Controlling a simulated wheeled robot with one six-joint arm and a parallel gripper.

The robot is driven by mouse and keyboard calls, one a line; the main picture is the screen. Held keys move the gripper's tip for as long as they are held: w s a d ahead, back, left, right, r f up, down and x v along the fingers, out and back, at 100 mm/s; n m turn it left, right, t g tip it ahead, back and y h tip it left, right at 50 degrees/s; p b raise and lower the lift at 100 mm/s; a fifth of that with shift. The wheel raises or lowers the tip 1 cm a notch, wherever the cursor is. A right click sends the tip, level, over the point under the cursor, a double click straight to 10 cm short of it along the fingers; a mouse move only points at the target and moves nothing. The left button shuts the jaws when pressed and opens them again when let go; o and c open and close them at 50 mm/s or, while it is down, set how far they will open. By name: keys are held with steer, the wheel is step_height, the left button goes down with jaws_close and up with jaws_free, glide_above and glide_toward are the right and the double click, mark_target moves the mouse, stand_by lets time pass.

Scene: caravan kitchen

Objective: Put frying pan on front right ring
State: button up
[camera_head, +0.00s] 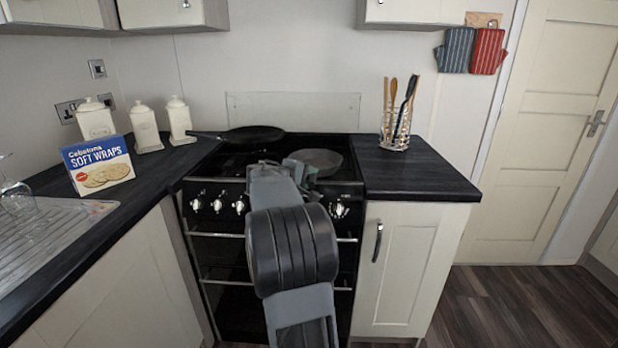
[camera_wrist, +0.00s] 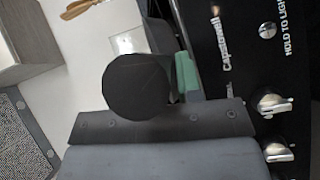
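A black frying pan (camera_head: 254,134) sits at the back left of the hob, its handle pointing left. A second, grey round pan (camera_head: 319,158) is on or just above the right side of the hob; its handle is hidden. My gripper (camera_head: 299,168) is over the front edge of the hob, beside the grey pan's near left side. Its fingers are mostly hidden by my arm, so I cannot tell whether it holds anything. In the wrist view a dark round shape (camera_wrist: 137,88) covers the middle, with a green piece (camera_wrist: 187,75) beside it.
Oven knobs (camera_head: 217,206) line the cooker front, close below my arm. A utensil holder (camera_head: 396,140) stands on the right worktop (camera_head: 425,178). A Soft Wraps box (camera_head: 98,166) and white canisters (camera_head: 145,128) stand on the left. The right worktop's front is clear.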

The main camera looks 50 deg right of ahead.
steer(key=shift+o, duration=1.2)
steer(key=shift+r, duration=0.1)
steer(key=s+v, duration=0.1)
steer(key=v, duration=1.1)
steer(key=s+a+f+t+y, duration=0.1)
steer(key=s+a+f+y, duration=0.2)
steer(key=a, duration=0.7)
steer(key=s+a+f+t+y, duration=0.1)
steer(key=s+a+f+y, duration=0.3)
steer(key=a+f, duration=0.5)
steer(key=s+a+f+n+t+y, duration=0.1)
steer(key=s+a+f+y, duration=0.3)
steer(key=a, duration=0.8)
steer(key=f+t+y, duration=0.1)
steer(key=f+y, duration=0.1)
steer(key=y, duration=0.1)
steer(key=shift+y+p, duration=0.3)
steer(key=shift+p, duration=0.05)
steer(key=shift+s+r, duration=0.1)
